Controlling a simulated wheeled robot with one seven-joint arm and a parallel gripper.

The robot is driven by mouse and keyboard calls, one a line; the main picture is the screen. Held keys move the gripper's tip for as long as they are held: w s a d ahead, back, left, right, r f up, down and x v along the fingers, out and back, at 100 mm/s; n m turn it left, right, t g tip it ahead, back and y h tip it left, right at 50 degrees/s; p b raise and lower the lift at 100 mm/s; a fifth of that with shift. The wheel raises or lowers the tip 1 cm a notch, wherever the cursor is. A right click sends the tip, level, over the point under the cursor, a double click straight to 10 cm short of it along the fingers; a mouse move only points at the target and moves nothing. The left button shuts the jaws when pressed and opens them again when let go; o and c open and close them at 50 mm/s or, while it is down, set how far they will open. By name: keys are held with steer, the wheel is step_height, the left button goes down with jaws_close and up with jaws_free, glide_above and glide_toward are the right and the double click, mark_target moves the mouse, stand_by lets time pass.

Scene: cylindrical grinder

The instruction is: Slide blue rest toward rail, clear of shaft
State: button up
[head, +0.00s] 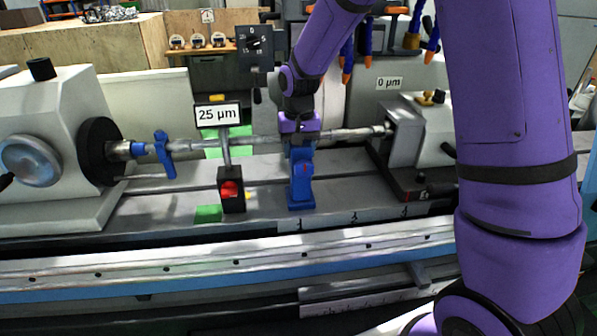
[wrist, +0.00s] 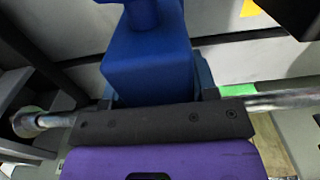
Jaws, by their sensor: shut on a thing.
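The blue rest (head: 301,186) stands upright on the machine bed, near the mark 1. My gripper (head: 299,128) is shut on its upper part from above. The long metal shaft (head: 352,133) runs left to right behind the gripper, between the two end heads. In the wrist view the blue rest (wrist: 150,68) is beyond the dark jaw of my gripper (wrist: 160,126), and the shaft (wrist: 285,101) shows on both sides. The jaw hides where rest and shaft meet, so I cannot tell whether they touch. The pale rail (head: 200,254) runs along the front.
A black block with a red part (head: 231,190) and a 25 µm sign (head: 218,114) stands left of the rest. A blue clamp (head: 165,154) sits on the shaft's left part. The tailstock (head: 405,135) stands right. Bed between the rest and the front rail looks clear.

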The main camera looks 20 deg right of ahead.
steer(key=shift+s+a, duration=0.2)
steer(key=shift+s, duration=0.7)
steer(key=o, duration=1.1)
